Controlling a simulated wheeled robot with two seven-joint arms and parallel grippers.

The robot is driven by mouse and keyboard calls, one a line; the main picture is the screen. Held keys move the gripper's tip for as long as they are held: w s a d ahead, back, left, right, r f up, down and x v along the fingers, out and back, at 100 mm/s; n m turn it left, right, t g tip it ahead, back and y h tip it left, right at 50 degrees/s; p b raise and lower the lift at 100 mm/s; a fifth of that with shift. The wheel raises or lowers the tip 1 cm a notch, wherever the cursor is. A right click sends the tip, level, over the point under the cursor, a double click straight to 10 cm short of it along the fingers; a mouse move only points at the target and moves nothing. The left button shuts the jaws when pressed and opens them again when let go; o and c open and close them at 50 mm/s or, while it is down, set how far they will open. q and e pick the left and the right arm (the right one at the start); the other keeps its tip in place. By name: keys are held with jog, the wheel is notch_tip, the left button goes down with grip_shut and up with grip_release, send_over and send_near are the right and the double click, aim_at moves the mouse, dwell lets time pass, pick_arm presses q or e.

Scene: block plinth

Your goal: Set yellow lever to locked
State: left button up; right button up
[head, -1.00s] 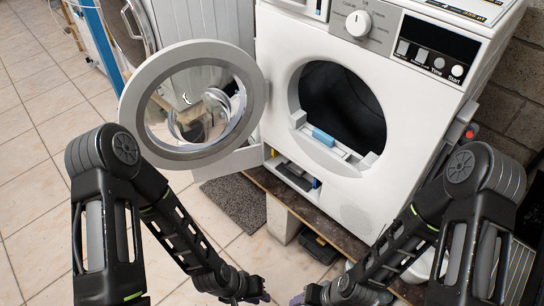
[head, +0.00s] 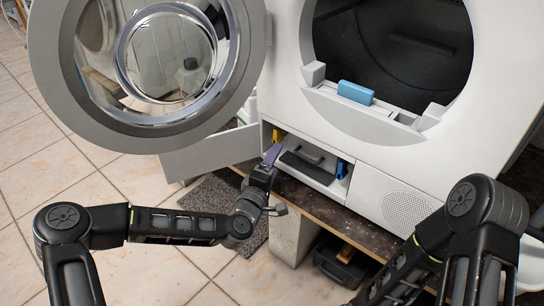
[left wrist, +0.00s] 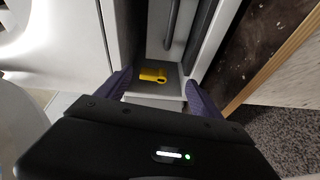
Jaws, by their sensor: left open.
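The yellow lever (head: 277,135) is at the left end of the open lower compartment of the white dryer. In the left wrist view the yellow lever (left wrist: 153,76) shows between and beyond the fingertips, with its round end to the left and its arm to the right. My left gripper (head: 270,174) is open and in front of the compartment's left end, just short of the lever; its purple fingers also show in the left wrist view (left wrist: 160,92). No contact with the lever is visible. My right gripper is out of view; only its arm shows at lower right.
A blue lever (head: 342,168) sits at the compartment's right end, with a dark handled panel (head: 307,163) between. The compartment flap (head: 208,154) is open to the left, below the open round door (head: 60,75). A wooden ledge (head: 375,232) runs below.

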aim_at(275, 138)
pick_arm(q)
jog(key=shift+w+a+r+n+t+y, duration=0.2)
jog(key=shift+w+a+n+t, duration=0.1)
jog(key=shift+w+a, duration=0.25)
jog(key=shift+w+a+r+n+t+y, duration=0.2)
jog(key=shift+w+a+n, duration=0.1)
jog(key=shift+w+a, duration=0.2)
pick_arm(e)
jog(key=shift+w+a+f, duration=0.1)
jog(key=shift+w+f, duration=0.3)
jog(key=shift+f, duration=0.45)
pick_arm(q)
jog(key=b+x, duration=0.3)
jog(key=x, duration=0.3)
jog(key=shift+w+d+f, duration=0.15)
jog(key=shift+w+f, duration=0.05)
jog(key=shift+w, duration=0.15)
jog(key=shift+w+r, duration=0.1)
jog(key=shift+w, duration=0.35)
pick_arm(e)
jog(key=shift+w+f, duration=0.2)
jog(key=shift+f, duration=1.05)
pick_arm(q)
jog(key=shift+c, duration=0.3)
